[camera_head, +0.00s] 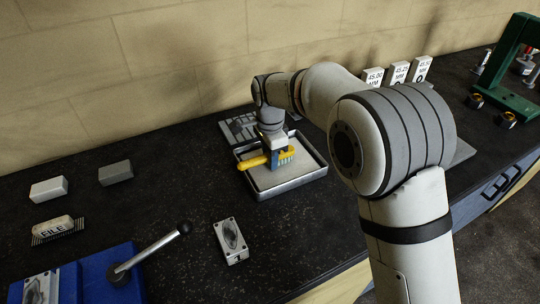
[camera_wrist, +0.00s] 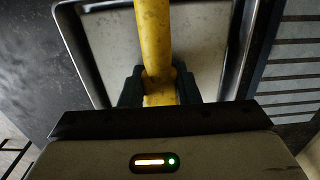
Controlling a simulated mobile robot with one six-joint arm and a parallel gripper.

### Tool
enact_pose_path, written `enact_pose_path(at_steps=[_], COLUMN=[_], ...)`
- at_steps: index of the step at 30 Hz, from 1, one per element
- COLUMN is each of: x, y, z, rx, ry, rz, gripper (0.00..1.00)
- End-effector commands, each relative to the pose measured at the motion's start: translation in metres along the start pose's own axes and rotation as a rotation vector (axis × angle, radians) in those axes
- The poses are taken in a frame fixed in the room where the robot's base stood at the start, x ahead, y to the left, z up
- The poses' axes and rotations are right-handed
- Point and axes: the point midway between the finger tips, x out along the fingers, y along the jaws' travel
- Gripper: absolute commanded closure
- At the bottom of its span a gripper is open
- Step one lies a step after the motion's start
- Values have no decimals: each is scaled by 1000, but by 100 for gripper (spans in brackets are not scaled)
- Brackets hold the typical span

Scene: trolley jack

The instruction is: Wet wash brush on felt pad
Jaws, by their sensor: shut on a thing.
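A yellow brush (camera_head: 253,162) with blue-green bristles lies across my gripper (camera_head: 275,157), which is shut on it. The wrist view also shows its yellow handle (camera_wrist: 155,38) between the two dark fingers of my gripper (camera_wrist: 160,88). The brush is over a shallow metal-rimmed tray (camera_head: 294,188) with a pale pad (camera_head: 268,180) inside. The pad also shows in the wrist view (camera_wrist: 112,50). The bristles look close to the pad; I cannot tell whether they touch it. My gripper hides part of the brush and pad.
A grey plate (camera_head: 233,128) lies behind the tray. A small marked plate (camera_head: 230,241) is in front. A brush marked FILE (camera_head: 54,229), white block (camera_head: 49,188) and grey block (camera_head: 115,173) are left. A lever (camera_head: 150,251) rises from a blue fixture. Number signs stand behind my arm.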

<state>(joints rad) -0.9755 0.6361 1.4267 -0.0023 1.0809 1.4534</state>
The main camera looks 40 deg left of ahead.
Motion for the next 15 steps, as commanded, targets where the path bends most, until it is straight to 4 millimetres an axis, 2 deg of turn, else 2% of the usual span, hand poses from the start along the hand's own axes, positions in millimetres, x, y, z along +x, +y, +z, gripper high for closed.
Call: enact_pose_path(at_steps=[15], x=[-44], y=[0], z=[0], rx=[0], ry=[0], rz=[-2], gripper=[92])
